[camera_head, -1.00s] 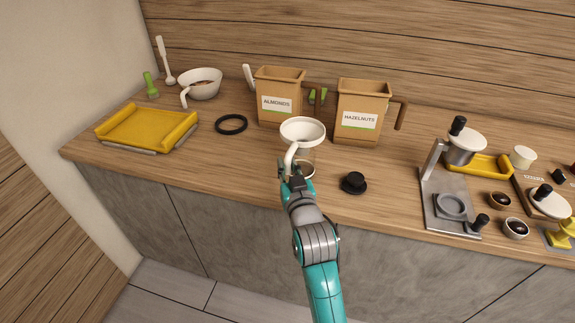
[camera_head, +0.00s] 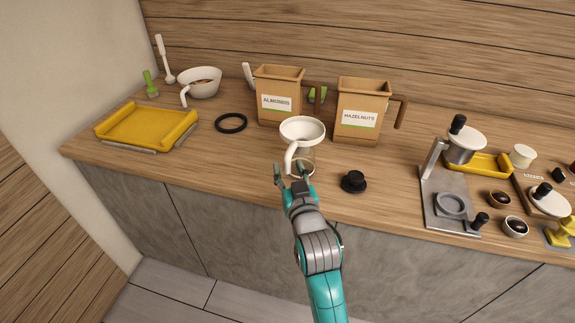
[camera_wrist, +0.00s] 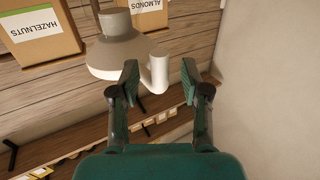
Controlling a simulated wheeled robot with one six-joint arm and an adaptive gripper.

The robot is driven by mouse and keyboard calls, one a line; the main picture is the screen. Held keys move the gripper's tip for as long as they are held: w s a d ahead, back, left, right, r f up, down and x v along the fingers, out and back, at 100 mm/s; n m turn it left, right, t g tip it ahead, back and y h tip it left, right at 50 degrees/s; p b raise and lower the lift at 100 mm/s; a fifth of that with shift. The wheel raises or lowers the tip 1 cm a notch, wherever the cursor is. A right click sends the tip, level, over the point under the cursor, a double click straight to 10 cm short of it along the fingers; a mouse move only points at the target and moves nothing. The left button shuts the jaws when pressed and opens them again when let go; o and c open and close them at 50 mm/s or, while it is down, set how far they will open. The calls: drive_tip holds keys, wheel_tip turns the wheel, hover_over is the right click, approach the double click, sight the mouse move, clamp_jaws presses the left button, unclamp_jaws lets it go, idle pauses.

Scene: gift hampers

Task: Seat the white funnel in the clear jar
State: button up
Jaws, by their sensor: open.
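The white funnel (camera_head: 303,129) stands on the clear jar (camera_head: 307,158) at the front of the counter, its wide mouth up and roughly level. Its curved handle (camera_head: 290,157) points toward my arm. Its spout is hidden in the head view, so I cannot tell how deep it sits. In the wrist view, the white funnel (camera_wrist: 117,52) shows with its handle (camera_wrist: 158,73) by the fingertips. My gripper (camera_head: 292,173) is open, just in front of the handle, with the fingers spread. The wrist view shows my gripper (camera_wrist: 160,80) with a clear gap between its fingers.
Almonds (camera_head: 279,97) and hazelnuts (camera_head: 361,112) containers stand behind the funnel. A black knobbed piece (camera_head: 353,182) lies to its right, a black ring (camera_head: 231,123) to its left. A yellow tray (camera_head: 147,128) is far left; a metal press stand (camera_head: 447,205) is at right.

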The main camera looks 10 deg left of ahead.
drive_tip(key=v, duration=1)
drive_tip(key=s+d+f+m+h, duration=0.3)
drive_tip(key=s+d+f+h, duration=0.2)
drive_tip(key=s+d+f, duration=1.15)
drive_tip(key=s+d+r+h, duration=0.1)
drive_tip(key=s+d, duration=0.2)
drive_tip(key=s, duration=0.5)
drive_tip(key=s+d+r+m+h, duration=0.1)
drive_tip(key=s+d, duration=0.2)
drive_tip(key=s, duration=0.5)
drive_tip(key=s+d+r+m+g+h, duration=0.1)
drive_tip(key=s+d, duration=0.2)
drive_tip(key=s, duration=0.5)
drive_tip(key=shift+d, duration=0.35)
